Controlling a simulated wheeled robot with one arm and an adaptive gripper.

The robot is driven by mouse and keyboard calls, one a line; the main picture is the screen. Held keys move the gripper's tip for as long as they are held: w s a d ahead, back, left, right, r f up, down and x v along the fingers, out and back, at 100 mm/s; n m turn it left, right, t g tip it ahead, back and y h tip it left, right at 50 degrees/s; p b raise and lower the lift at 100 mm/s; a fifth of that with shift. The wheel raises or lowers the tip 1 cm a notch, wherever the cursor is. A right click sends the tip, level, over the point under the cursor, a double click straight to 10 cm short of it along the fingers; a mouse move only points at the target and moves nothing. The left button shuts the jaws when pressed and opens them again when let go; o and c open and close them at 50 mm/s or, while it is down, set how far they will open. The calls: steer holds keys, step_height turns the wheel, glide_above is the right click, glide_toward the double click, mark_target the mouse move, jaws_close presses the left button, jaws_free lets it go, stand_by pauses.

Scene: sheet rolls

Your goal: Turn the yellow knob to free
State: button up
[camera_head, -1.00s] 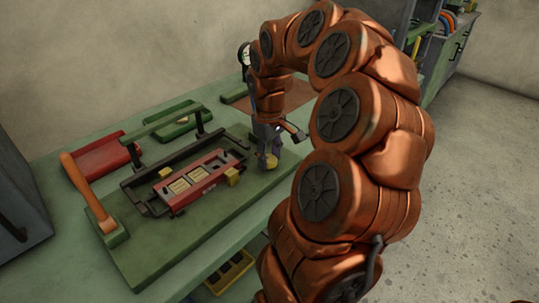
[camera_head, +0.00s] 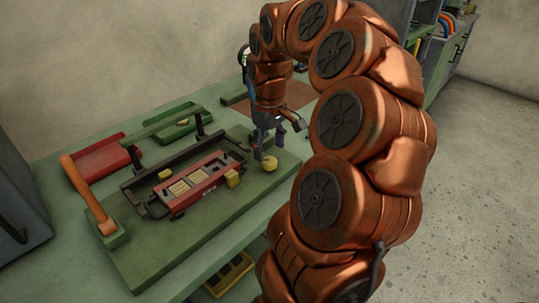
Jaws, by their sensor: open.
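The yellow knob (camera_head: 269,163) sits on the right part of the green base board (camera_head: 185,246), near its front edge. My gripper (camera_head: 268,151) points down just above the knob, with its fingers apart and nothing held. Whether a fingertip touches the knob I cannot tell. A red plate with pale inserts (camera_head: 198,186) lies in a dark frame (camera_head: 149,208) left of the knob. The knob's markings are too small to read.
An orange lever (camera_head: 88,193) stands at the board's left end. A red tray (camera_head: 103,161) and a green tray (camera_head: 180,127) lie behind. A dark bar on posts rises behind the plate. A bin with yellow parts (camera_head: 228,275) is below the table edge.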

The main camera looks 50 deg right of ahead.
mark_target(269, 160)
step_height(269, 160, up, 8)
steer(key=shift+r, duration=0.2)
stand_by(1.0)
steer(key=s+a+f+n+g, duration=0.1)
steer(key=s+a+f, duration=0.1)
steer(key=a, duration=0.7)
steer(key=s+a+f+n, duration=0.1)
steer(key=s+a+f, duration=0.15)
steer(key=a, duration=0.65)
steer(key=s+a+f+m+g, duration=0.1)
steer(key=s+a+f, duration=0.35)
steer(key=s, duration=0.25)
steer(key=s+a+f+m+g, duration=0.1)
steer(key=s+a+f, duration=0.35)
steer(key=s, duration=0.25)
step_height(269, 160, up, 14)
steer(key=w+t+p, duration=0.1)
steer(key=p, duration=1.2)
steer(key=shift+a+f, duration=0.15)
steer(key=shift+a, duration=0.15)
